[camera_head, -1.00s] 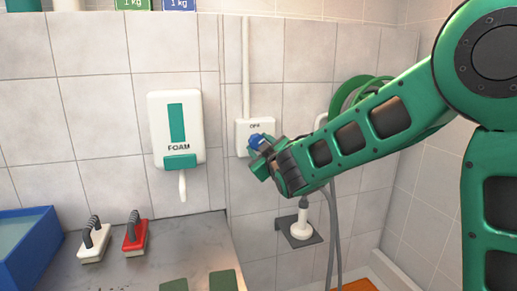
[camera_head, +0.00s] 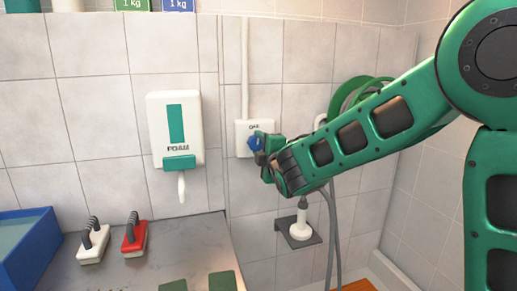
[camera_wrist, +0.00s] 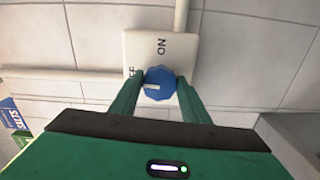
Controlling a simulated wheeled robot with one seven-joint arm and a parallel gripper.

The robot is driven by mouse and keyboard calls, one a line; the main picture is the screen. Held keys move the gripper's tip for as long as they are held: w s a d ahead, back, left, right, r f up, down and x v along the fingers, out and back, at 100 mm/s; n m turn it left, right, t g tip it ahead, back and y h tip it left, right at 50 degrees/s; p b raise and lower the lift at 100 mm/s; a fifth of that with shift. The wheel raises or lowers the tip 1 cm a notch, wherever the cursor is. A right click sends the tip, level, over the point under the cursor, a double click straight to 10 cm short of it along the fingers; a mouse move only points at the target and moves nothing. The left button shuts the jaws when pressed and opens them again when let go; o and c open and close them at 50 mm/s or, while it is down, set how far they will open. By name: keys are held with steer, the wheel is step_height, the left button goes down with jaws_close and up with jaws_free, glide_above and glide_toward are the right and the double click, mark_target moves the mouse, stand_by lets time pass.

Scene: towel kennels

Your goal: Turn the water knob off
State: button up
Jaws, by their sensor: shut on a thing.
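The water knob (camera_wrist: 159,84) is blue with a pale pointer mark and sits on a white wall box (camera_wrist: 180,48). In the wrist view the box reads ON, with another label partly hidden at the left. The pointer lies toward the left, near that label. My gripper (camera_wrist: 161,90) has one green finger on each side of the knob and is shut on it. In the head view the knob (camera_head: 254,141) shows at the fingertips, in front of the wall box (camera_head: 242,131).
A white foam dispenser (camera_head: 176,130) hangs on the wall to the left. A green hose (camera_head: 352,95) hangs behind my arm. A white nozzle (camera_head: 300,228) stands on a dark bracket below. Two brushes (camera_head: 134,238) and a blue basin (camera_head: 38,243) are on the counter.

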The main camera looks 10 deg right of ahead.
steer(key=shift+a+f+n, duration=0.1)
steer(key=shift+f+n, duration=0.2)
steer(key=shift+n, duration=0.2)
steer(key=o, duration=1)
steer(key=shift+r, duration=0.1)
steer(key=shift+s+r, duration=0.1)
steer(key=shift+s, duration=0.2)
steer(key=s, duration=0.3)
steer(key=s+d, duration=0.1)
steer(key=s, duration=0.2)
steer(key=s+d, duration=0.1)
steer(key=s, duration=0.3)
steer(key=shift+d, duration=0.15)
